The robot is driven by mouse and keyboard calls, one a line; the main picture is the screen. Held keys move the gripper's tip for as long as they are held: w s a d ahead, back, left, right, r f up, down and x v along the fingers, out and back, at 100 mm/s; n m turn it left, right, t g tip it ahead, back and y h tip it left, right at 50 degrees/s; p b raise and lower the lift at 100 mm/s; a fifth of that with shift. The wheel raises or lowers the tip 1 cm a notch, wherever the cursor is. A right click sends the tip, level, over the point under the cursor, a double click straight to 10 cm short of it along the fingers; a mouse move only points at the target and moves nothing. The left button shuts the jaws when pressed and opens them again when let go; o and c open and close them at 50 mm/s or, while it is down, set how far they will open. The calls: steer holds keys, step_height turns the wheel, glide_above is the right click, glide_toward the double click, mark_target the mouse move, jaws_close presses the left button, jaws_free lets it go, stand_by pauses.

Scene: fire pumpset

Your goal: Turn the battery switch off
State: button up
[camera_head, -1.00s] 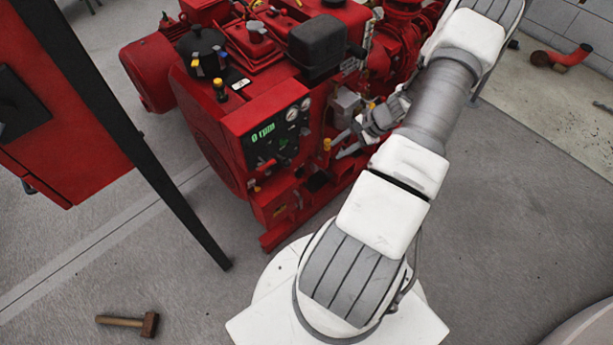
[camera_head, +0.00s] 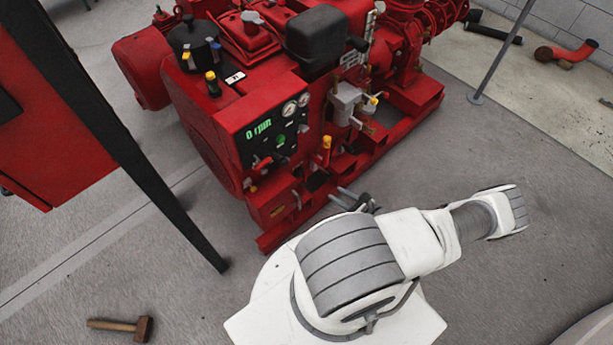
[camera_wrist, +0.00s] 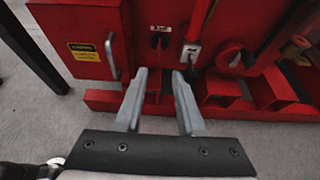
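In the head view my gripper (camera_head: 342,197) is low beside the pumpset (camera_head: 225,125), partly hidden by my arm. I cannot tell the switch's position.
A red box with a yellow warning label (camera_wrist: 84,52) and a metal handle (camera_wrist: 111,56) is left of the switch. A grey-white fitting (camera_wrist: 190,52) is right of it. A dark post (camera_head: 150,180) and a hammer (camera_head: 122,326) are at left.

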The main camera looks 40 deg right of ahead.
mark_target(304, 177)
steer(key=b+x, duration=0.5)
steer(key=x, duration=1.2)
steer(key=shift+f, duration=0.15)
jaws_close()
